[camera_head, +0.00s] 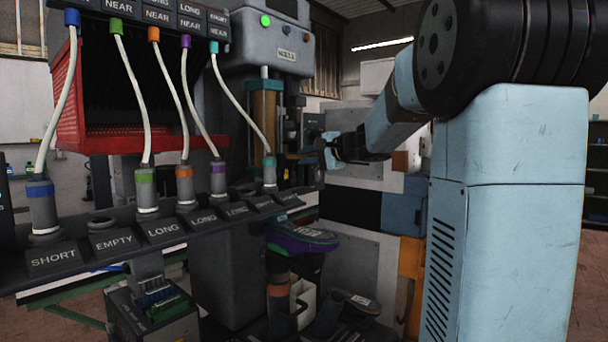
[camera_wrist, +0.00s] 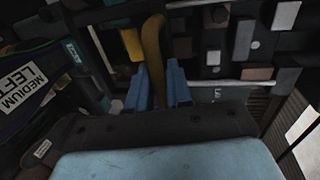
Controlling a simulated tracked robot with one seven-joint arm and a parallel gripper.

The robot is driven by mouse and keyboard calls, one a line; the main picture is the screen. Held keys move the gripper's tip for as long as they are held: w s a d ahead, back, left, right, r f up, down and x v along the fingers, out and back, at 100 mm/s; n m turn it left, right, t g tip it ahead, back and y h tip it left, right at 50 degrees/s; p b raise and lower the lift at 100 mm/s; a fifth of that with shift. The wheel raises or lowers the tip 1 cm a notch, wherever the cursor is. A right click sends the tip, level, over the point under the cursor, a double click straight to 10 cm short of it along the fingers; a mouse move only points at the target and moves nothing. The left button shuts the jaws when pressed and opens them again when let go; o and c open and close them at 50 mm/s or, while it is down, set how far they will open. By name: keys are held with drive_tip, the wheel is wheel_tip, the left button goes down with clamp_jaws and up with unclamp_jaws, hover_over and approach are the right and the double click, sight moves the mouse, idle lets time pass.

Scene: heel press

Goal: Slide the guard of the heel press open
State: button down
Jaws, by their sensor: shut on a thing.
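The grey heel press (camera_head: 275,50) stands behind the row of cables in the head view, with a lit green lamp on its head. Below the head is an amber panel (camera_head: 264,110) in a teal frame; it looks like the guard, and cables partly cover it. My gripper (camera_head: 322,152) is at the right side of the press, small and dark there. In the wrist view, my gripper's (camera_wrist: 158,88) blue fingers are shut on a curved ochre bar (camera_wrist: 153,50), apparently the guard's handle. How the bar joins the guard is hidden.
A rail of labelled sockets (camera_head: 160,230) with upright cable plugs crosses the front left. A red crate (camera_head: 130,145) is behind it. Shoes (camera_head: 300,237) are low beside the press. A dark piece labelled "MEDIUM LEFT" (camera_wrist: 25,87) is left in the wrist view.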

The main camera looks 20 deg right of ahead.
drive_tip(key=shift+r, duration=0.1)
drive_tip(key=c, duration=1.2)
unclamp_jaws()
drive_tip(key=v, duration=1.3)
drive_tip(key=shift+s+d, duration=0.3)
